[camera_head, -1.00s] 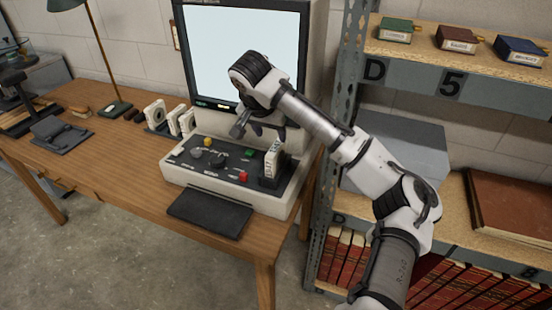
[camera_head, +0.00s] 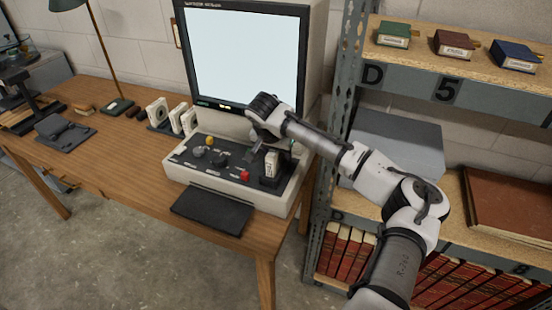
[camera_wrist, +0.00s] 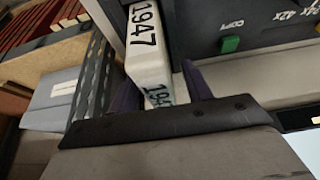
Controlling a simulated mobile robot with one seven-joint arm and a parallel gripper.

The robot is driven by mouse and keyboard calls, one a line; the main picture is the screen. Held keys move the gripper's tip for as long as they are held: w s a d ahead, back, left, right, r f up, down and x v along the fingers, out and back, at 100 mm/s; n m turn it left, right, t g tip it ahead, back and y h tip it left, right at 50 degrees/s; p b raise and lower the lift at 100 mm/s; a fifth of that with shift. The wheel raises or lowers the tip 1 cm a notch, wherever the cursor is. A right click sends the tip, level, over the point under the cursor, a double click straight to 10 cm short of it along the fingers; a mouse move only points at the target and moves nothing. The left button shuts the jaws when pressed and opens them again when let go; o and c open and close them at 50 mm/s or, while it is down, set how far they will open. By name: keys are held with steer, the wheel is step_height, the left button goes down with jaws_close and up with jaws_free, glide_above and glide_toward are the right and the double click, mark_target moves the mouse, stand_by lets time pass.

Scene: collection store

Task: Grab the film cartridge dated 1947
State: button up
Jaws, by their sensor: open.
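The white film cartridge marked 1947 (camera_wrist: 148,50) stands upright in a dark holder at the right end of the reader's control panel. In the head view the cartridge (camera_head: 271,164) shows below my gripper (camera_head: 268,148). In the wrist view my gripper (camera_wrist: 160,92) is open, with one dark finger on each side of the cartridge's near end. I cannot tell whether either finger touches it. The date reads on two of its faces. The fingertips are partly hidden in both views.
The reader (camera_head: 232,175) has knobs, a red button and a lit screen (camera_head: 240,60) behind. Several white cartridges (camera_head: 157,111) stand in a rack to the left. A metal shelf (camera_head: 425,80) with boxes and red books is close on the right.

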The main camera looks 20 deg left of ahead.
steer(key=shift+f, duration=0.25)
stand_by(0.3)
jaws_close()
stand_by(0.5)
steer(key=shift+r, duration=0.25)
